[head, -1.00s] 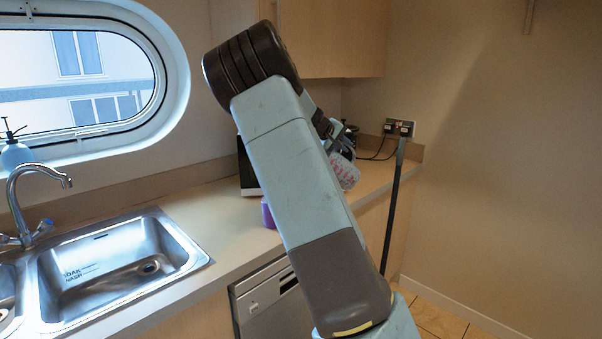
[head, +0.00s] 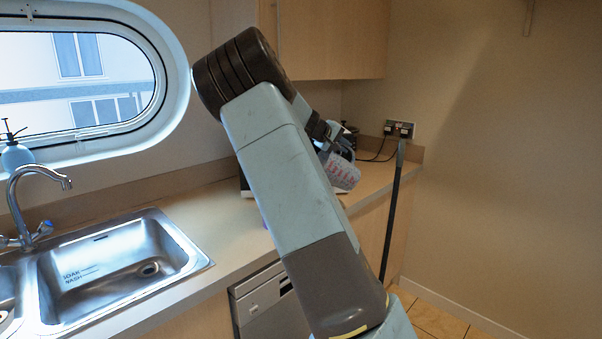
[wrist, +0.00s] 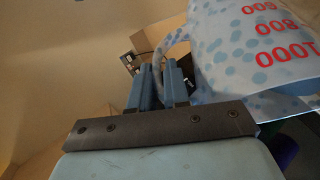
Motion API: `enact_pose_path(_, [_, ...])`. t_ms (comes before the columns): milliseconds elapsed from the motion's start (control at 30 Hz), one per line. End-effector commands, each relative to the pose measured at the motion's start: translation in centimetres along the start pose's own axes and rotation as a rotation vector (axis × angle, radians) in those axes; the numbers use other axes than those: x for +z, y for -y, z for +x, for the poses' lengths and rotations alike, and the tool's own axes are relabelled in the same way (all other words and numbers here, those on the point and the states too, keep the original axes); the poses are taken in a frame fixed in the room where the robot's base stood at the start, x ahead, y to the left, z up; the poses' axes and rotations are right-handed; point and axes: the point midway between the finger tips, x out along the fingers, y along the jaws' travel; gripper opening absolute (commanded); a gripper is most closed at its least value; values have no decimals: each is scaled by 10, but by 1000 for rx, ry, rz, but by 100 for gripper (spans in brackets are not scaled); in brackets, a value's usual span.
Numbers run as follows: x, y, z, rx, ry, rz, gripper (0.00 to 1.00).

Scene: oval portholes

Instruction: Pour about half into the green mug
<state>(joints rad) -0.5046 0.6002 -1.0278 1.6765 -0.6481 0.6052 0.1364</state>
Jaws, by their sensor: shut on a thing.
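A translucent measuring jug (wrist: 245,50) with bluish spots and red numbers fills the upper right of the wrist view. My gripper (wrist: 160,85) is shut on its handle (wrist: 172,42). In the head view the jug (head: 342,172) is tilted, held above the far counter beside my gripper (head: 326,136), partly hidden by my arm. A dark green patch (wrist: 306,131) shows below the jug at the right edge of the wrist view; it may be the green mug, but most of it is hidden. I cannot see the jug's contents or any stream.
A purple thing (wrist: 284,150) stands near the green patch; my arm nearly hides it in the head view. A dark appliance stands behind my arm. The sink (head: 120,262) and tap (head: 38,190) are at left. Wall sockets (head: 399,130) with cables are at the back right.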

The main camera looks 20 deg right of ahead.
Motion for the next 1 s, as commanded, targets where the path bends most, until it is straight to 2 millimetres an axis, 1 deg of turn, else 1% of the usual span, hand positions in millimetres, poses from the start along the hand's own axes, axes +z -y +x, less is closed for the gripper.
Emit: enact_pose_path(1000, [-3, 1, -7, 55, 0, -19, 0])
